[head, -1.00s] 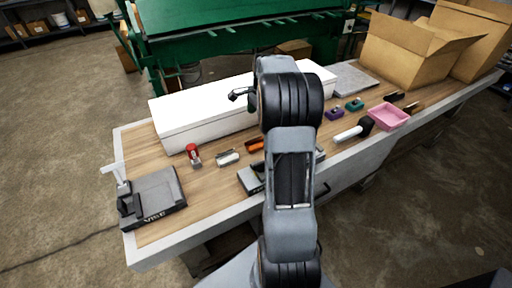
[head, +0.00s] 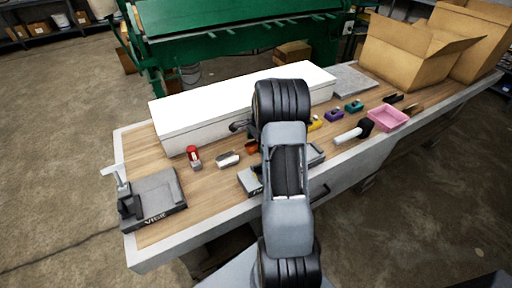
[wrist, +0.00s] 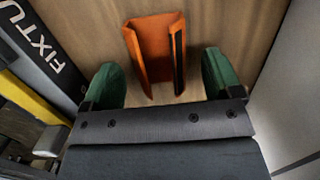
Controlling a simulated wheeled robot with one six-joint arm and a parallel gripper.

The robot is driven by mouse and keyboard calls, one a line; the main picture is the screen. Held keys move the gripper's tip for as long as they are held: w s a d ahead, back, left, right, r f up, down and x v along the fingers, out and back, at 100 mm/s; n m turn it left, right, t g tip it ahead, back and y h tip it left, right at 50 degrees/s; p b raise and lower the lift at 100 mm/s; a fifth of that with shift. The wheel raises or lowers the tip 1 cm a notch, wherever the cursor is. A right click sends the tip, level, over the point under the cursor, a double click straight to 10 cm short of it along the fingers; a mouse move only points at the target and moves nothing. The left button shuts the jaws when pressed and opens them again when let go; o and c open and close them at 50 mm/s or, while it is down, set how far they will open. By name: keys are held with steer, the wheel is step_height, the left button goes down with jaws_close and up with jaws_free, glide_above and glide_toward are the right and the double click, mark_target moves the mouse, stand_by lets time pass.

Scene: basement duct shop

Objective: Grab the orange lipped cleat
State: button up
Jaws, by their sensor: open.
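The orange lipped cleat (wrist: 153,42) lies on the wooden bench top in the wrist view. It is a channel-shaped piece with raised side lips, the right one dark along its edge. My gripper (wrist: 165,80) is open, with one green fingertip on each side of the cleat's near end. The fingers look apart from the cleat. In the head view only a small part of the orange cleat (head: 252,147) shows beside my arm, which hides the rest of it and the gripper's fingers.
A grey fixture (wrist: 38,50) lies left of the gripper in the wrist view. A long white box (head: 185,119) stands behind the cleat. A silver-white piece (head: 228,160) and a red item (head: 193,154) lie to the left, near the vise (head: 153,196).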

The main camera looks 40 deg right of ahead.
steer(key=shift+a+f, duration=0.1)
steer(key=shift+f, duration=0.55)
steer(key=c, duration=1)
steer(key=shift+r, duration=0.1)
steer(key=shift+c, duration=0.2)
